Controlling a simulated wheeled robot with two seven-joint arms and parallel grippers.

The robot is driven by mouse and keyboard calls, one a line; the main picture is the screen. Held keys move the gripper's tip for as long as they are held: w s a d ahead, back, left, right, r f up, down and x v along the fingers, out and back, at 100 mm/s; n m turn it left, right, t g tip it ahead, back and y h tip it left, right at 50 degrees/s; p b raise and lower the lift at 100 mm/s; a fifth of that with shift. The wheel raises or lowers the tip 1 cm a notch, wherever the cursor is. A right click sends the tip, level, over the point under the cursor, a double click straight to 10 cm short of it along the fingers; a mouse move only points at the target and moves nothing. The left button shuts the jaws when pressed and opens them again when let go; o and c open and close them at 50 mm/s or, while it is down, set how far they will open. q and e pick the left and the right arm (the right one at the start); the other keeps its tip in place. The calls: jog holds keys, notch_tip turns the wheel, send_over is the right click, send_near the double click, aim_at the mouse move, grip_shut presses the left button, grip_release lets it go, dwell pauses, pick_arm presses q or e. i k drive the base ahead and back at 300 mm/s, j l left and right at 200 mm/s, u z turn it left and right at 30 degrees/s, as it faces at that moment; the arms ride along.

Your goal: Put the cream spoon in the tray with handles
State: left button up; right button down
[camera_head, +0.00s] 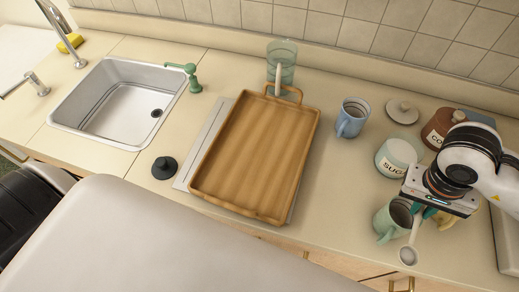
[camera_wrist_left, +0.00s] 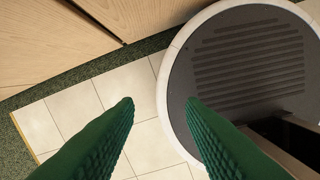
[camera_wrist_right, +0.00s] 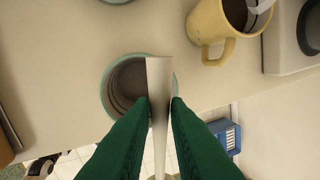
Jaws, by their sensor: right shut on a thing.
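The cream spoon (camera_head: 410,247) is held by my right gripper (camera_head: 421,211), bowl end toward the front of the counter. In the right wrist view the spoon's pale handle (camera_wrist_right: 159,78) stands between the closed green fingertips (camera_wrist_right: 163,102). The spoon is beside a green mug (camera_head: 385,225), in front of it in the wrist view. The wooden tray with handles (camera_head: 250,150) lies empty on the counter, left of the right gripper. My left gripper (camera_wrist_left: 160,102) shows only in its own wrist view, with its fingers apart and nothing between them, above the floor.
A blue mug (camera_head: 352,118), a sugar jar (camera_head: 394,158), a lid (camera_head: 402,111) and a brown canister (camera_head: 437,130) stand right of the tray. A yellow mug (camera_wrist_right: 207,24) is close to the right gripper. A glass jar (camera_head: 283,55) stands behind the tray; the sink (camera_head: 95,125) is left.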

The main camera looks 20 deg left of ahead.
aim_at(250, 174)
jog(key=k+j+u, duration=0.2)
jog(key=j, duration=0.2)
jog(key=k+j+u, duration=0.15)
jog(key=j, duration=0.25)
jog(key=k+j+u, duration=0.2)
jog(key=j, duration=0.25)
jog(key=j+u, duration=0.15)
jog(key=j, duration=0.25)
